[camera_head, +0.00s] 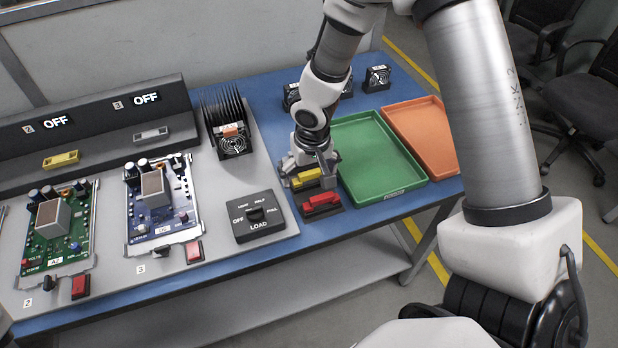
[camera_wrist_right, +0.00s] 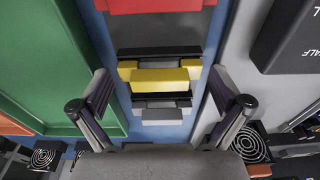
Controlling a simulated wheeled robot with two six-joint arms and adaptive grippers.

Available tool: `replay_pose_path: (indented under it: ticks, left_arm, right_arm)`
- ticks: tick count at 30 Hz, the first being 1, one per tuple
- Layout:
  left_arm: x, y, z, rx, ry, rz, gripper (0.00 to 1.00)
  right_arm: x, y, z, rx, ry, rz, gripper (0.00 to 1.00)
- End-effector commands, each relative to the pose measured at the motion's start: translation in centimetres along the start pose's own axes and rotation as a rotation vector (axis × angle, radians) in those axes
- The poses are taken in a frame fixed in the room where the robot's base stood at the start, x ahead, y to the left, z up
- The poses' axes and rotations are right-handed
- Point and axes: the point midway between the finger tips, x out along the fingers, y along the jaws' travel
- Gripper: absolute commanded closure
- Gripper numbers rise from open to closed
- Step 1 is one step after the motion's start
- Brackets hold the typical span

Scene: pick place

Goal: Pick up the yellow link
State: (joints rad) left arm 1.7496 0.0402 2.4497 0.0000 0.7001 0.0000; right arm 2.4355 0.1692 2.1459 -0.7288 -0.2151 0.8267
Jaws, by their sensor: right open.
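The yellow link (camera_head: 306,179) sits in a dark holder on the blue table, left of the green tray. It also shows in the middle of the right wrist view (camera_wrist_right: 160,79). My right gripper (camera_head: 309,170) is open just above it and partly covers it in the head view. In the wrist view the two fingers (camera_wrist_right: 160,92) stand apart, one on each side of the yellow link, with no visible contact. My left gripper is not in view.
A red link (camera_head: 322,202) and a grey link (camera_wrist_right: 162,117) flank the yellow one closely. The green tray (camera_head: 380,188) and orange tray (camera_head: 447,165) stand right. A load switch box (camera_head: 259,219) is left. Another yellow piece (camera_head: 61,159) sits on the dark panel.

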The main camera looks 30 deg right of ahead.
Motion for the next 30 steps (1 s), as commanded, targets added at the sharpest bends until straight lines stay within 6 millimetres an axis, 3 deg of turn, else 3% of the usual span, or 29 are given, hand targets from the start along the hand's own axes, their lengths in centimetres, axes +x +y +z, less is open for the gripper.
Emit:
replay_pose_path:
  ticks: [3, 5, 7, 19, 30]
  left_arm:
    - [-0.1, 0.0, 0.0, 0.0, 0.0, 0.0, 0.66]
    - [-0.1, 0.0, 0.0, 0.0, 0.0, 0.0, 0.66]
    - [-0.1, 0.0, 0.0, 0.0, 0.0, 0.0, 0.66]
    - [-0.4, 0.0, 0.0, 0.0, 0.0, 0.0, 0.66]
    - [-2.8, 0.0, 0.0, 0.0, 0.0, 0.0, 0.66]
  right_arm:
    - [-0.1, 0.0, 0.0, 0.0, 0.001, 0.0, 0.0]
    - [-0.1, 0.0, 0.0, 0.0, 0.0, 0.0, 0.18]
    - [-0.1, 0.0, 0.0, 0.0, 0.0, 0.0, 0.43]
    - [-0.7, 0.0, -0.1, 0.0, 0.002, 0.0, 0.44]
    - [-8.7, 0.0, -1.2, 0.0, 0.005, -0.001, 0.44]
